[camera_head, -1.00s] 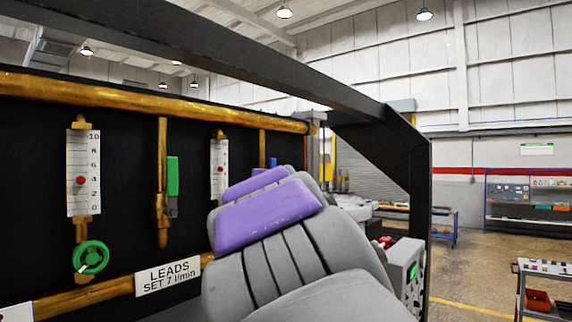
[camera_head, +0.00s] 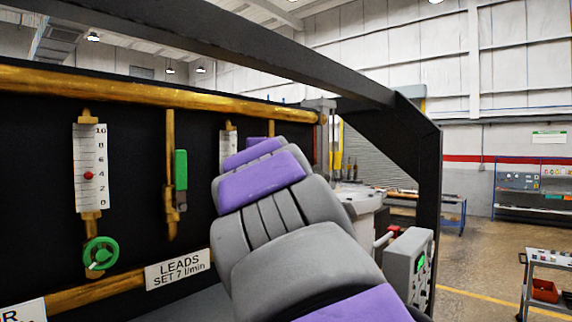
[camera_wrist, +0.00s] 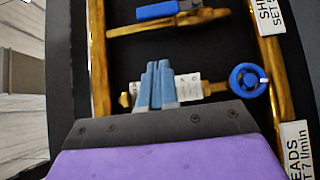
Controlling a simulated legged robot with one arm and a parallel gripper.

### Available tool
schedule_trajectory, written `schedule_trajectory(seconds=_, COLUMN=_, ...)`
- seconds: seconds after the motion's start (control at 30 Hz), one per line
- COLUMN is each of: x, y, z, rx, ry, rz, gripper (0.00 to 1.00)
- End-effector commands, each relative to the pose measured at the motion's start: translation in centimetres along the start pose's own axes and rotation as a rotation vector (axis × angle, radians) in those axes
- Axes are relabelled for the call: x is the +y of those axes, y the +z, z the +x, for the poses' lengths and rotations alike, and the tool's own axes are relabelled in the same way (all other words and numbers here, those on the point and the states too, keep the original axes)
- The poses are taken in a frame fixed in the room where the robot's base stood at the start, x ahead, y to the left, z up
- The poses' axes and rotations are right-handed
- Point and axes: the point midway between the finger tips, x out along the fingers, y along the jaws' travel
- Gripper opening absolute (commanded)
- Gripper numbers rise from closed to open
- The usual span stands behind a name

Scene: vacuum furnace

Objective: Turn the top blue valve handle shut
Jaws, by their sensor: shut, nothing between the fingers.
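The blue lever handle (camera_wrist: 158,11) shows at the top edge of the wrist view, partly cut off. It lies roughly along its brass branch pipe (camera_wrist: 170,24). My gripper (camera_wrist: 157,68) has pale blue fingers, closed together and empty. They are apart from the lever in the picture, below it, and overlap a white flowmeter scale (camera_wrist: 186,86). A blue handwheel (camera_wrist: 247,80) is to the right of the fingers. In the head view my arm hides my gripper and the blue lever.
The head view shows a green lever (camera_head: 181,169), a green handwheel (camera_head: 100,253) and a flowmeter (camera_head: 90,167) on the dark panel. A brass pipe (camera_head: 150,97) runs along its top. A black frame post (camera_head: 427,200) and grey control box (camera_head: 405,265) stand right of my arm.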

Motion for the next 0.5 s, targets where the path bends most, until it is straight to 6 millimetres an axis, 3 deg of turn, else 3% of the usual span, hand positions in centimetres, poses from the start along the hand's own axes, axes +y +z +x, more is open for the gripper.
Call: schedule_trajectory(seconds=0.5, x=0.1, y=0.7, z=6.5, rx=0.0, ry=0.0, rz=0.004, gripper=0.0)
